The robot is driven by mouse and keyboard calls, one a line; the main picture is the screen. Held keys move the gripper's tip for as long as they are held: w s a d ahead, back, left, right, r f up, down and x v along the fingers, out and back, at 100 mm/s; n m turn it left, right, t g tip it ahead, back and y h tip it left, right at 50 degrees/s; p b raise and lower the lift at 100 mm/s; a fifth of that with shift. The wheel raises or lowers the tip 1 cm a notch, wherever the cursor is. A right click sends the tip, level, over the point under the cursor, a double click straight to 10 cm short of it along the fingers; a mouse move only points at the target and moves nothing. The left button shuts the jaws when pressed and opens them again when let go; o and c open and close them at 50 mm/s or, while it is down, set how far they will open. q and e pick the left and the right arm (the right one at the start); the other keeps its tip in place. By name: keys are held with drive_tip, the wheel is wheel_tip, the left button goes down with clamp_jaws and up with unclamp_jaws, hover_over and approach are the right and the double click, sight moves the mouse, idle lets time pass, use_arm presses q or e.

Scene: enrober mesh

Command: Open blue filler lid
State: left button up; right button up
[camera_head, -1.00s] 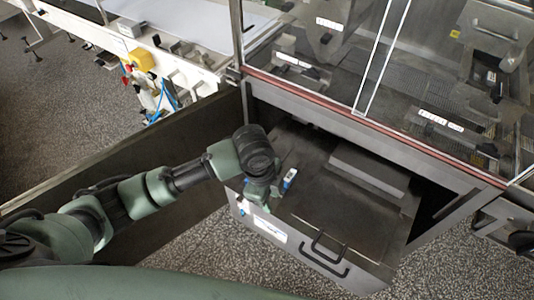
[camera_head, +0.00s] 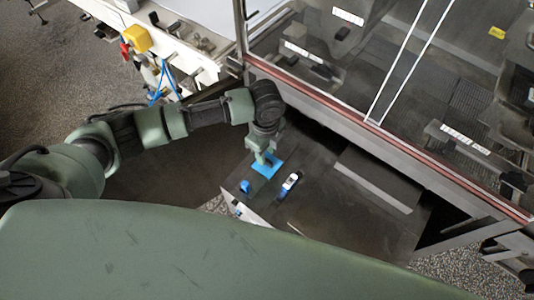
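A flat blue square piece, which looks like the blue filler lid (camera_head: 270,168), is on the far left part of the dark metal box top (camera_head: 330,210). My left gripper (camera_head: 262,162) points down right over it and covers part of it. I cannot tell whether the fingers touch the lid or whether they are open or shut. A small blue knob-like part (camera_head: 245,186) sits near the box's left edge, just left of the lid. My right gripper is out of view.
A blue and white handled device (camera_head: 289,184) lies on the box top, right of the lid. A raised grey plate (camera_head: 374,184) is further right. The glazed machine housing (camera_head: 350,70) rises behind. A white conveyor frame with a yellow box (camera_head: 136,39) stands at upper left.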

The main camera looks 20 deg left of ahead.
sight(267, 159)
use_arm(q)
wheel_tip(267, 159, down, 2)
drive_tip(key=shift+f, duration=0.2)
drive_tip(key=shift+w+f, duration=0.1)
drive_tip(key=shift+f, duration=0.5)
clamp_jaws()
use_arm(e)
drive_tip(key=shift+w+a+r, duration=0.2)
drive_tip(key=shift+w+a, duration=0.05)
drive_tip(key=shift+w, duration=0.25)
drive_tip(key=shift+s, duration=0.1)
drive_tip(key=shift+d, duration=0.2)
use_arm(q)
drive_tip(key=shift+w, duration=0.1)
